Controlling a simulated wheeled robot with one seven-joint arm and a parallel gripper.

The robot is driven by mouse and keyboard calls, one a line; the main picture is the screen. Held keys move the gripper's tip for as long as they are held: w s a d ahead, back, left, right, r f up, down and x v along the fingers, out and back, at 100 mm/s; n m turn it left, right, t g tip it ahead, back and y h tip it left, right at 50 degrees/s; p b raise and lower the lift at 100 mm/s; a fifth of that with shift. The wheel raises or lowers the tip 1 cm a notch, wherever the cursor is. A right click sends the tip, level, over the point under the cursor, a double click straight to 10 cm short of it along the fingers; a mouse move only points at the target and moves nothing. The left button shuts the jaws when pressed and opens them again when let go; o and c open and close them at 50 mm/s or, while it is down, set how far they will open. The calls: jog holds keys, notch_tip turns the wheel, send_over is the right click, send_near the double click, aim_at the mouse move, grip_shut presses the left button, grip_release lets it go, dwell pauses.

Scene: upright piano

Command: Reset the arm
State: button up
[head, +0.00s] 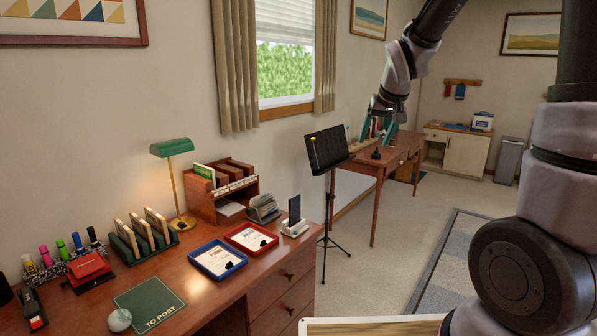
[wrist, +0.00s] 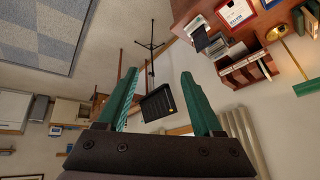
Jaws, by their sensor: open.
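My gripper (head: 378,138) hangs in the air at the upper middle of the head view, in front of the far wooden table. Its two teal fingers also show in the wrist view (wrist: 160,75), spread wide apart with nothing held between them. The black music stand (wrist: 158,103) shows beyond the gap between the fingers in the wrist view, apart from them. My arm reaches in from the top right of the head view.
A wooden desk (head: 190,300) with trays, a green lamp (head: 172,148) and a letter rack fills the lower left. The music stand (head: 327,150) stands beyond the desk, near the far table (head: 375,168). Carpet is open to the right, with a grey rug (head: 450,255).

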jog(key=s+d+r+m, duration=0.1)
jog(key=s+r, duration=0.2)
jog(key=s, duration=0.5)
jog(key=s+d+r+m, duration=0.1)
jog(key=s+r, duration=0.3)
jog(key=s, duration=0.4)
jog(key=s+d+r+m+y, duration=0.1)
jog(key=s+d+r, duration=0.1)
jog(key=s, duration=0.5)
jog(key=shift+s+r+t, duration=0.3)
jog(key=shift+s+r, duration=0.1)
jog(key=shift+r, duration=0.3)
